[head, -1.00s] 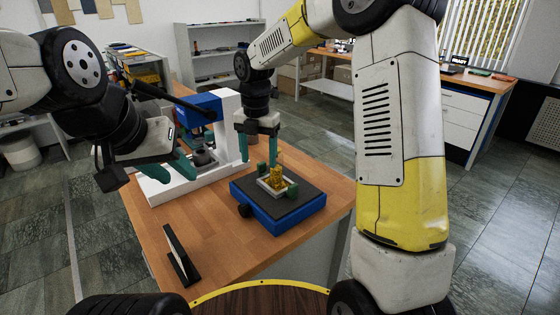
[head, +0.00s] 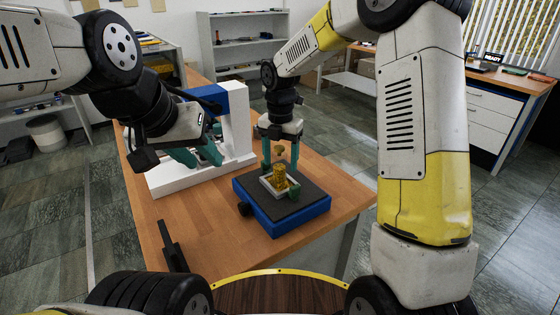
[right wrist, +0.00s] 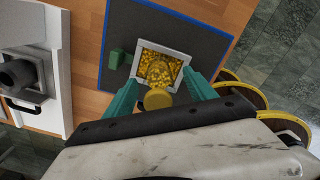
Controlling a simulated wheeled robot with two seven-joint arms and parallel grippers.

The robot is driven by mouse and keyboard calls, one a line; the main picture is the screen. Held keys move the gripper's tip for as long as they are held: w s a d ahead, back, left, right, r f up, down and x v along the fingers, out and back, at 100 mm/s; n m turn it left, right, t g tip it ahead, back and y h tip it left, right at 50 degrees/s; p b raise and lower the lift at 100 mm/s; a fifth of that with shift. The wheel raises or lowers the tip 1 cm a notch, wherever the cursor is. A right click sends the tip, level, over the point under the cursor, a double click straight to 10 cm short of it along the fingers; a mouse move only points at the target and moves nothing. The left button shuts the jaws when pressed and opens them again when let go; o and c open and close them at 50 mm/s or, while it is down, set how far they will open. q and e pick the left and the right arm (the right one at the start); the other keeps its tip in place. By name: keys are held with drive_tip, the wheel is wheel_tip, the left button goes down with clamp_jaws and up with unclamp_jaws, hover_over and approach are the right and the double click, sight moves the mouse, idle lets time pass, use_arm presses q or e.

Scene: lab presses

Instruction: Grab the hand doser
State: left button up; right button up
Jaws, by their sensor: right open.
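A yellow knob (right wrist: 157,98), seemingly the top of the hand doser, is between the teal fingers of my right gripper (right wrist: 158,92) in the right wrist view. Below it is a square grey tray (right wrist: 140,60) with golden granules. In the head view the knob (head: 279,150) appears above the yellow-gold body (head: 279,175) at the tray. My right gripper (head: 281,158) points down, open, its fingers on either side of the knob; contact cannot be told. My left gripper (head: 200,155) has its teal fingers apart and empty, in front of the press.
A white press with a blue head (head: 237,120) is to the left.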

sight(279, 168)
wheel_tip(279, 168, down, 3)
drive_tip(key=shift+a+f, duration=0.15)
drive_tip(key=shift+f, duration=0.05)
drive_tip(key=shift+c, duration=0.3)
clamp_jaws()
drive_tip(key=shift+r, duration=0.15)
